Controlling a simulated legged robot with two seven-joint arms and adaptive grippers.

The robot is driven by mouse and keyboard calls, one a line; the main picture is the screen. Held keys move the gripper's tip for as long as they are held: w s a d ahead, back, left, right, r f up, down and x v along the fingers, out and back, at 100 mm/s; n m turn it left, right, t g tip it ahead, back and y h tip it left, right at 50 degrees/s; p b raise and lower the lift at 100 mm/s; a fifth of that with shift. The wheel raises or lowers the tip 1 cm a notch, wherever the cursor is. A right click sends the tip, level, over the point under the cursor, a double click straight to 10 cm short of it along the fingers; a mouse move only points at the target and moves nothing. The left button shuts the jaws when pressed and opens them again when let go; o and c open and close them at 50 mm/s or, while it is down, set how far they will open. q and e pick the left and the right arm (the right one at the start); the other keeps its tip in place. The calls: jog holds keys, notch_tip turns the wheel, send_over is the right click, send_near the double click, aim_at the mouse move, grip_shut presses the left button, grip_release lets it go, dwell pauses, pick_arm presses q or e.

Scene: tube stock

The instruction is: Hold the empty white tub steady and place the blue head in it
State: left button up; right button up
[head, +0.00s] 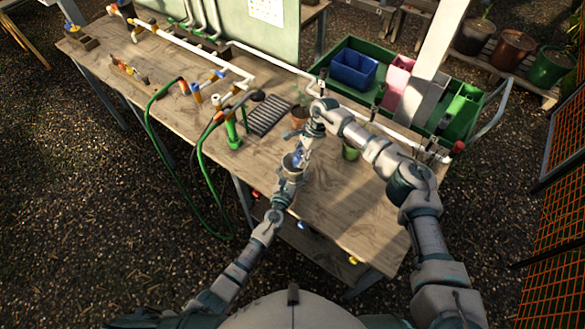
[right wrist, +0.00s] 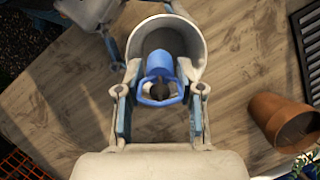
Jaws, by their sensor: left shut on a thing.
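The white tub (head: 290,163) is upright near the table's front edge in the head view. In the right wrist view the tub (right wrist: 196,42) shows its round open mouth. My left gripper (head: 286,180) is shut on the tub's side; part of it shows at the upper left of the right wrist view (right wrist: 120,45). The blue head (right wrist: 160,68), with a ring-shaped end, sits between the fingers of my right gripper (right wrist: 160,80). It also shows in the head view (head: 297,158). It is over the tub's mouth and near rim; its depth relative to the rim is unclear.
White pipes (head: 190,48) and green hoses (head: 150,115) occupy the left. The table's front right (head: 350,215) is mostly clear.

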pick_arm(q)
jog(key=shift+f, duration=0.1)
pick_arm(e)
jog(key=o, duration=0.5)
jog(key=shift+c, duration=0.2)
pick_arm(q)
jog(key=shift+a, duration=0.35)
pick_arm(e)
jog(key=shift+a+r, duration=0.1)
jog(key=shift+a, duration=0.3)
pick_arm(q)
jog(key=shift+a, duration=0.1)
pick_arm(e)
jog(key=shift+w+r, duration=0.1)
jog(key=shift+r, duration=0.15)
pick_arm(q)
jog(key=shift+d, duration=0.35)
jog(key=shift+a, duration=0.15)
pick_arm(e)
jog(key=v, duration=1.1)
jog(key=shift+d, duration=0.25)
jog(key=shift+w+r, duration=0.1)
jog(key=shift+w, duration=0.05)
pick_arm(q)
jog(key=o, duration=1)
